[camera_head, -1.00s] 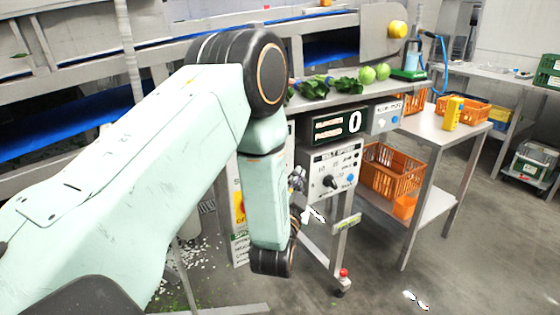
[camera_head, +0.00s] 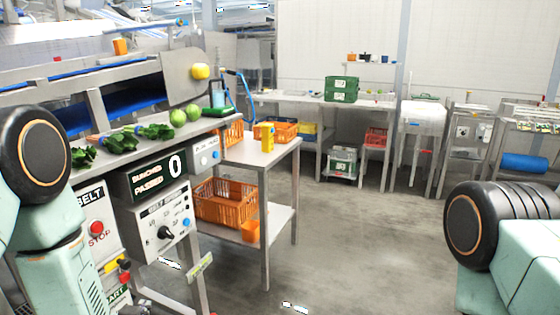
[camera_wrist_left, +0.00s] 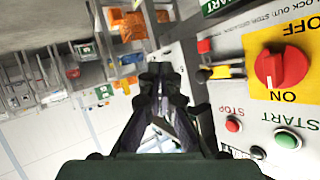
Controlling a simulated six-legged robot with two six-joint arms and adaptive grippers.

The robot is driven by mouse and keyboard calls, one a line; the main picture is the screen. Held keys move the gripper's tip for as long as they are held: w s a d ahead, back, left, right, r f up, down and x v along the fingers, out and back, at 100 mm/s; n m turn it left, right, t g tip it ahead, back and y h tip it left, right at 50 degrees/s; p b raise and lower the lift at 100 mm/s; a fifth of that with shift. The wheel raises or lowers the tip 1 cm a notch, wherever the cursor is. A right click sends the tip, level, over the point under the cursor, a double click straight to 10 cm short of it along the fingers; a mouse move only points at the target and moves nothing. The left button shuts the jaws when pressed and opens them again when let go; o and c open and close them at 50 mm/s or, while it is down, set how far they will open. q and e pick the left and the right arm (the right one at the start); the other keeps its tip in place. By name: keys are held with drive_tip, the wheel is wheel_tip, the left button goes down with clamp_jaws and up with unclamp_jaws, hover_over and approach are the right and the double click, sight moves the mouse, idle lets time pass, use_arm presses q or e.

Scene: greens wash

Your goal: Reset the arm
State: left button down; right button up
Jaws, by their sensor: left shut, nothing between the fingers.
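My left arm (camera_head: 40,180) stands at the left edge of the head view, beside the belt control panel; its gripper is not clear there. In the left wrist view my left gripper (camera_wrist_left: 165,78) has its dark fingers together with nothing between them. The fingers point past the panel, with a red rotary knob (camera_wrist_left: 282,67) on a yellow plate, a red stop button (camera_wrist_left: 233,124) and a green button (camera_wrist_left: 288,140) to their right. My right arm (camera_head: 490,230) shows at the right edge of the head view; its gripper is out of frame.
The floor (camera_head: 350,240) between table and right arm is clear.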

use_arm(q)
drive_tip(key=s+d+f+n+g+h, duration=0.1)
drive_tip(key=s+d+f+g, duration=0.15)
drive_tip(key=s+f, duration=0.35)
drive_tip(key=s+d+f+g+h, duration=0.2)
drive_tip(key=s+f+g, duration=0.2)
drive_tip(key=s, duration=0.4)
drive_tip(key=s+d+f+g, duration=0.1)
drive_tip(key=s+f+g, duration=0.1)
drive_tip(key=s, duration=0.7)
drive_tip(key=s+d+f+g, duration=0.2)
drive_tip(key=s+f+g, duration=0.1)
drive_tip(key=s, duration=0.7)
drive_tip(key=shift+s+g+h, duration=0.3)
drive_tip(key=shift+g, duration=0.15)
drive_tip(key=shift+s+a, duration=0.1)
